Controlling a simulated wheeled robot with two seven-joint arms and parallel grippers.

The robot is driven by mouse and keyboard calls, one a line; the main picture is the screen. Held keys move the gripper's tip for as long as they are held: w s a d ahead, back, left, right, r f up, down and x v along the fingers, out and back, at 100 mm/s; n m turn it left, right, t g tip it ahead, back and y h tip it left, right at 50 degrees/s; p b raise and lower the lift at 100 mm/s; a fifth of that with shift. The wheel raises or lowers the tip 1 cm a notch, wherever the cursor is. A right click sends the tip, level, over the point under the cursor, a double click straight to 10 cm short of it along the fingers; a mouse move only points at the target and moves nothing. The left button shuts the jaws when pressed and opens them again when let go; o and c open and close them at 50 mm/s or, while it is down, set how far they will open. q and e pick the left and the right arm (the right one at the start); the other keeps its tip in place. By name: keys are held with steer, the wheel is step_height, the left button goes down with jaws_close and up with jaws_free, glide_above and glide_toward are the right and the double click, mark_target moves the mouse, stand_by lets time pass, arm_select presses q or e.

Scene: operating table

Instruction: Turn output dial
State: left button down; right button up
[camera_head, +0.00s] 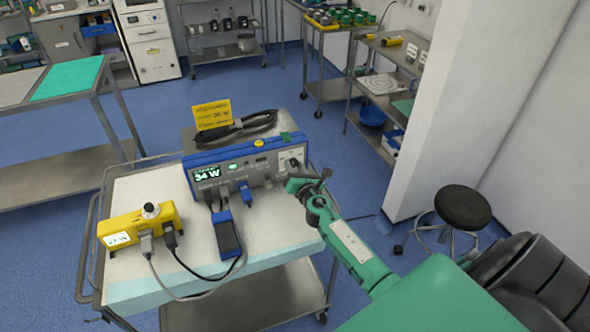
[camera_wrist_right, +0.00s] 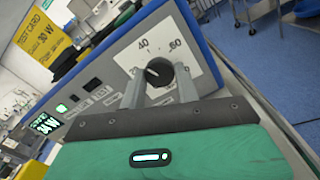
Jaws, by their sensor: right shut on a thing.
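The output dial (camera_wrist_right: 158,75) is a dark round knob on a white scale plate marked 40 and 60, at the right end of the generator's front panel. The blue and grey generator (camera_head: 243,170) stands on the cart and its display (camera_head: 206,174) reads 34 W. My right gripper (camera_wrist_right: 160,85) has its two grey fingers on either side of the dial and is shut on it. In the head view my right gripper (camera_head: 304,178) reaches the panel's right end and partly hides the dial (camera_head: 292,162). My left gripper is not in view.
A yellow box (camera_head: 140,226) with cables and a blue device (camera_head: 228,236) lie on the cart top (camera_head: 180,275). A black stool (camera_head: 462,207) stands right.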

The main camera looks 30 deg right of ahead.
steer(key=m+b, duration=0.1)
steer(key=m, duration=0.2)
steer(key=shift+m, duration=0.8)
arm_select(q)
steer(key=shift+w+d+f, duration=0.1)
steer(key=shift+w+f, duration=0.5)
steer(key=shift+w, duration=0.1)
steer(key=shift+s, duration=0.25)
arm_select(e)
steer(key=o, duration=1)
steer(key=shift+s, duration=0.15)
